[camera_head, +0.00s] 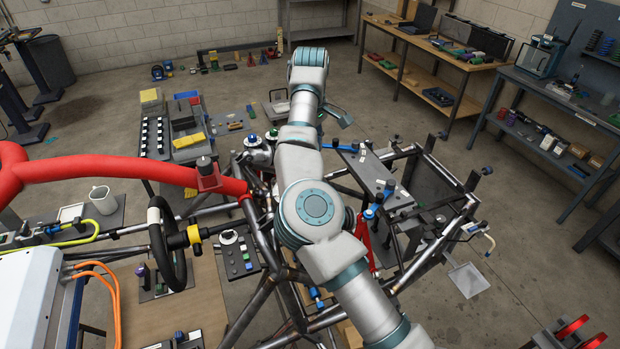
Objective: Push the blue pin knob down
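Several small blue knobs show on and around the tube chassis (405,280), and I cannot tell which one is the pin knob. One blue knob (389,186) stands by the grey plate right of my arm. Another blue knob (315,294) is low on the front tubes. A further blue knob (487,170) is at the chassis's right end. My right arm comes in from the bottom right and runs up across the middle, covering part of the chassis. Its gripper does not show. My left arm and gripper are out of view.
A red padded tube (110,170) crosses the left side. A black steering wheel (166,243) with a yellow hub stands left of my arm. A white box (38,300) with orange cables is at the lower left. Workbenches (430,50) line the back right.

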